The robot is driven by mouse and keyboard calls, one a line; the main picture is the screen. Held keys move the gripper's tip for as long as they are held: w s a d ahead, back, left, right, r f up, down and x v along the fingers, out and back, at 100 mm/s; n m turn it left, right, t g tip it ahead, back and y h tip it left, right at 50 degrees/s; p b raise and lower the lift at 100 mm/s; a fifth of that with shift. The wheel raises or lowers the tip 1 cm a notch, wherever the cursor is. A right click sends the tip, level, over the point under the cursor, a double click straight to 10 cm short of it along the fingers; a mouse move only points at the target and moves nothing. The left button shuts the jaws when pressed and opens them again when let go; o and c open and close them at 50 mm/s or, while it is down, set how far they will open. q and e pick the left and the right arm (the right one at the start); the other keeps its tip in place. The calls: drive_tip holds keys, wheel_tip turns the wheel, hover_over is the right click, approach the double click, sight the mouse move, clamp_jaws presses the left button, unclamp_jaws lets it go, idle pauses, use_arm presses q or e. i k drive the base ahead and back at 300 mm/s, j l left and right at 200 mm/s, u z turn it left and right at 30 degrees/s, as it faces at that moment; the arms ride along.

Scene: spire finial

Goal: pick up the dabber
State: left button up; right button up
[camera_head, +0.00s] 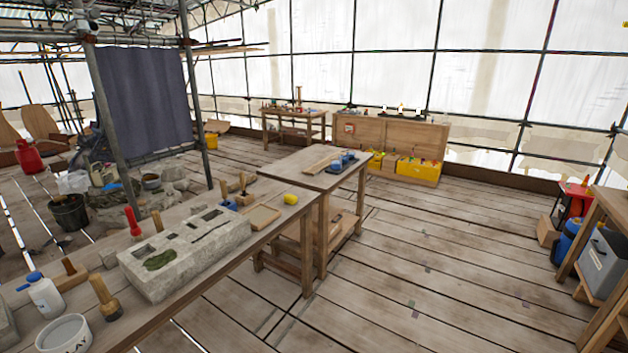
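No label tells me which tool is the dabber. Farther along the bench, a short wooden-handled tool with a blue base (228,203) and a similar tool with a brown base (243,196) stand close together. Either kind may be the dabber. Neither of my grippers shows in this view.
A yellow lemon-like object (290,199) lies near the bench's far end. A smaller table (300,168) adjoins it. The plank floor (430,250) to the right is clear.

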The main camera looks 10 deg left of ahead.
sight(242, 179)
drive_tip(key=i+z, duration=0.1)
drive_tip(key=i, duration=0.7)
drive_tip(key=i+l+u, duration=0.1)
drive_tip(key=i, duration=0.7)
drive_tip(key=i+l+u, duration=0.1)
drive_tip(key=i+u, duration=0.3)
drive_tip(key=i+l+u, duration=0.15)
drive_tip(key=i+u, duration=0.25)
drive_tip(key=i+l+u, duration=0.2)
drive_tip(key=u, duration=0.2)
drive_tip(key=i+l+u, duration=0.25)
drive_tip(key=l+u, duration=0.2)
drive_tip(key=i+l+u, duration=0.2)
drive_tip(key=l, duration=0.2)
drive_tip(key=i+l+u, duration=0.2)
drive_tip(key=l, duration=0.15)
drive_tip(key=l+u, duration=0.2)
drive_tip(key=l, duration=0.2)
